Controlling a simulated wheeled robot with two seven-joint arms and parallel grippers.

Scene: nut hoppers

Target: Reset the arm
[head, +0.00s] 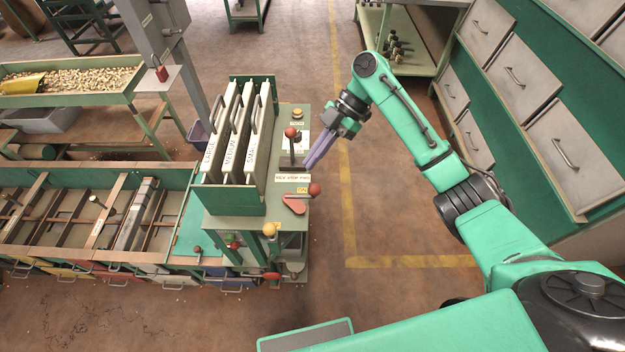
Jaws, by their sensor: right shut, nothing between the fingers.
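My right arm is green with black joints and reaches in from the lower right. My right gripper (313,160) has purple-grey fingers, which are closed together with nothing between them. It hangs just right of the control stand (240,208), close to a lever with a red knob (291,132). I cannot tell whether the fingertips touch the lever or its plate. A second red knob (315,189) stands a little below the fingertips. My left gripper is not in view.
The stand holds upright panels (232,130) marked Large, Medium and Small. Left of it are a sorting trough (100,252) and a nut-filled tray (75,82). A drawer cabinet (560,140) stands at the right. Bare floor (390,225) with yellow lines lies between.

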